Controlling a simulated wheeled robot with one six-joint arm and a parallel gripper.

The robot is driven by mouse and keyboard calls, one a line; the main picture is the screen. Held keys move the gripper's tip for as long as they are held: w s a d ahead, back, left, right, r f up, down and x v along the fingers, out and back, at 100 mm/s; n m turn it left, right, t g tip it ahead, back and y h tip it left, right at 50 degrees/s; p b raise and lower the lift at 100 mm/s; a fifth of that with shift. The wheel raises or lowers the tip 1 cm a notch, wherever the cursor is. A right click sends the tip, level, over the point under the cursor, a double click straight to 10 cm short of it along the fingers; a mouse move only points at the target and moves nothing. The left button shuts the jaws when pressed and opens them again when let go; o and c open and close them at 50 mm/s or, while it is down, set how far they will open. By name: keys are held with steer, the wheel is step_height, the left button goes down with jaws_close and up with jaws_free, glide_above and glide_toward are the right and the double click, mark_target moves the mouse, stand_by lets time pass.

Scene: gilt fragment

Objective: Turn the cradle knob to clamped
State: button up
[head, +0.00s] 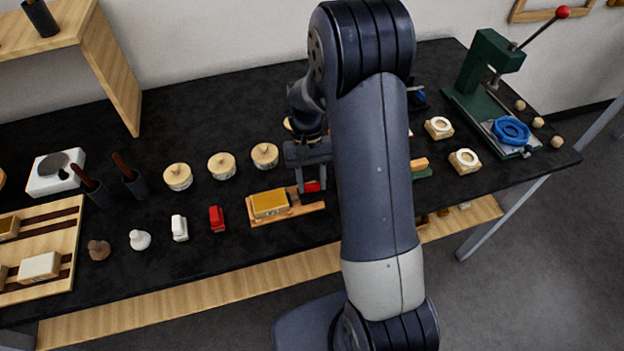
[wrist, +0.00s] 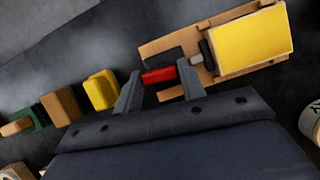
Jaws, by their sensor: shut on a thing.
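The cradle is a light wooden base (head: 287,213) near the table's front edge, with a yellow-topped block (head: 269,202) on it. In the wrist view the base (wrist: 163,43) and the yellow block (wrist: 250,42) show at the upper right. A red knob (head: 312,187) is at the cradle's right end; it also shows in the wrist view (wrist: 159,75), beside a small grey piece near the block. My gripper (head: 311,183) points down at that end. Its two fingers (wrist: 158,85) are shut on the red knob. My arm hides part of the table behind; no knob markings are legible.
A yellow block (wrist: 101,90) and a brown block (wrist: 61,107) stand nearby. A green press (head: 487,75) stands far right.

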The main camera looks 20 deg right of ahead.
steer(key=shift+n, duration=0.6)
steer(key=o, duration=1)
steer(key=b+v, duration=0.1)
steer(key=v, duration=0.9)
steer(key=shift+a+r, duration=0.2)
steer(key=shift+r, duration=0.2)
steer(key=shift+w, duration=0.1)
steer(key=p+x, duration=0.1)
steer(key=x, duration=0.9)
steer(key=shift+d+f, duration=0.15)
steer(key=shift+f, duration=0.25)
